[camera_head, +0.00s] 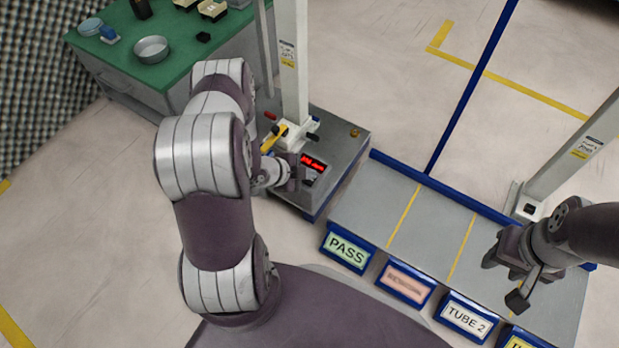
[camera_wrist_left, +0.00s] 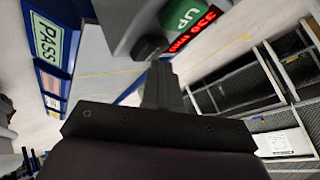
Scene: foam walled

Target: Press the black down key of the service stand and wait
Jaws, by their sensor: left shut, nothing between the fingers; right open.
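The service stand (camera_head: 343,143) is a grey box with a white column (camera_head: 294,70) and a lit red display (camera_head: 314,162). In the left wrist view the display (camera_wrist_left: 205,27) reads about 336 mm. Beside it is the green UP key (camera_wrist_left: 183,15), and next to that a black key (camera_wrist_left: 149,46). My left gripper (camera_head: 300,176) is shut and empty at the stand's front panel. In the left wrist view its fingertips (camera_wrist_left: 159,68) are right at the black key; whether they touch or press it I cannot tell. My right gripper (camera_head: 503,276) is open and empty over the labelled bench.
A grey bench (camera_head: 380,199) with blue edging and PASS (camera_head: 345,249) and TUBE 2 (camera_head: 467,317) bins stands right of the stand. A green-topped table (camera_head: 118,52) with a metal bowl (camera_head: 151,49) is at the back left. A yellow clamp lever (camera_head: 272,138) sits by the column.

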